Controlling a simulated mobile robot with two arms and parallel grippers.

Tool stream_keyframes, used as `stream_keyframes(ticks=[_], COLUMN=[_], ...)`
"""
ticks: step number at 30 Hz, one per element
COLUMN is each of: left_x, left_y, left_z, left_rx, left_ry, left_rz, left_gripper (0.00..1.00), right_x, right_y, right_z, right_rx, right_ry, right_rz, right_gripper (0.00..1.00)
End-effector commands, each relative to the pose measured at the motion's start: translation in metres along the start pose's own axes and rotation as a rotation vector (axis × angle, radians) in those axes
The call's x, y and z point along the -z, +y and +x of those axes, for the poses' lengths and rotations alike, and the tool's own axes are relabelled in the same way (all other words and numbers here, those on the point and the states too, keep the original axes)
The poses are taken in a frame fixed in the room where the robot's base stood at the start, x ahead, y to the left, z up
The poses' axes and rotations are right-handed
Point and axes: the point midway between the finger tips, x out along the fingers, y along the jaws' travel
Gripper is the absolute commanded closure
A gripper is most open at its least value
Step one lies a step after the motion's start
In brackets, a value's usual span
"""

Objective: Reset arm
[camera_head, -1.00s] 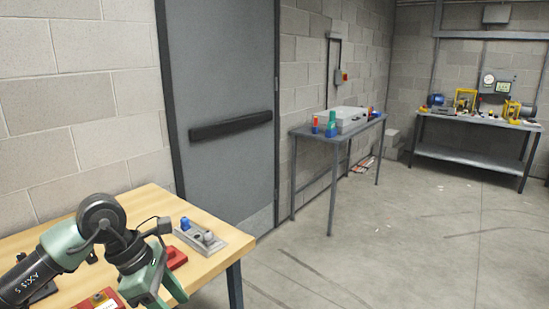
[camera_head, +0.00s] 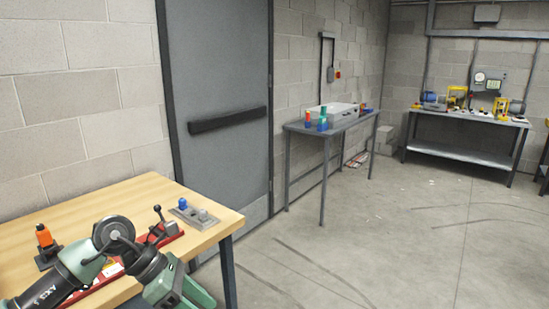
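One green and black arm of mine comes in from the left, over the front edge of the wooden table (camera_head: 75,215). Its gripper, my left one (camera_head: 185,298), points down at the bottom edge of the view. Its fingertips are cut off or hidden, so I cannot tell whether it is open or shut. My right gripper is not in view.
On the wooden table are a red fixture with a lever (camera_head: 162,230), a grey plate with a blue knob (camera_head: 195,214) and an orange-topped device (camera_head: 46,240). A grey table (camera_head: 348,122) and a workbench (camera_head: 465,128) stand farther back.

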Motion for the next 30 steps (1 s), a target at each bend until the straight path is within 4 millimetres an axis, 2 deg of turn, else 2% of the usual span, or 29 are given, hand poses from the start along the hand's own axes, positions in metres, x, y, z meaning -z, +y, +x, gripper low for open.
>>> stream_keyframes(ticks=[4,8,11,13,14,15,17,18,20,21,23,24,26,27,30], left_x=[-0.019,-0.035,-0.038,-0.028,-0.017,0.004,0.039,0.063,0.103,0.13,0.171,0.198,0.238,0.264,0.327], left_y=[0.003,0.017,0.039,0.065,0.079,0.098,0.121,0.131,0.141,0.144,0.144,0.142,0.134,0.126,0.097], left_z=[0.028,0.051,0.07,0.088,0.098,0.112,0.131,0.144,0.165,0.179,0.201,0.215,0.237,0.251,0.286], left_rx=[0.094,0.185,0.26,0.31,0.33,0.347,0.355,0.351,0.338,0.325,0.299,0.275,0.238,0.209,0.123], left_ry=[-0.192,-0.404,-0.603,-0.768,-0.846,-0.944,-1.06,-1.12,-1.196,-1.237,-1.29,-1.32,-1.359,-1.381,-1.42], left_rz=[-0.162,-0.38,-0.627,-0.872,-1.003,-1.181,-1.41,-1.544,-1.736,-1.854,-2.02,-2.128,-2.28,-2.38,-2.615], left_gripper=[0.49,0.49,0.49,0.49,0.49,0.49,0.49,0.49,0.49,0.49,0.49,0.49,0.49,0.49,0.49], right_x=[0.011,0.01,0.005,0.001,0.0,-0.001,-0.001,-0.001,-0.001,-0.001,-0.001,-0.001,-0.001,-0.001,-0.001], right_y=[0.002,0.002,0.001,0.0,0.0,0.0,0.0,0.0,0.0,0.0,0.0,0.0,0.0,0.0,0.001], right_z=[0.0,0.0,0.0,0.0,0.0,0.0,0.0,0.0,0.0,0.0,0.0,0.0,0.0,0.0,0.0], right_rx=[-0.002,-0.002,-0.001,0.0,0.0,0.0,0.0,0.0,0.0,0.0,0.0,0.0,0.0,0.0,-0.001], right_ry=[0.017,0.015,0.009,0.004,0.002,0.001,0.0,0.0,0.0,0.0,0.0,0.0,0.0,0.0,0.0], right_rz=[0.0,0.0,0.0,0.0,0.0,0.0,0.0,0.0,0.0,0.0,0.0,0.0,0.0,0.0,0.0], right_gripper=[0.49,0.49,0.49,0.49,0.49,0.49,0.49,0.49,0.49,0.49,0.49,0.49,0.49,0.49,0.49])
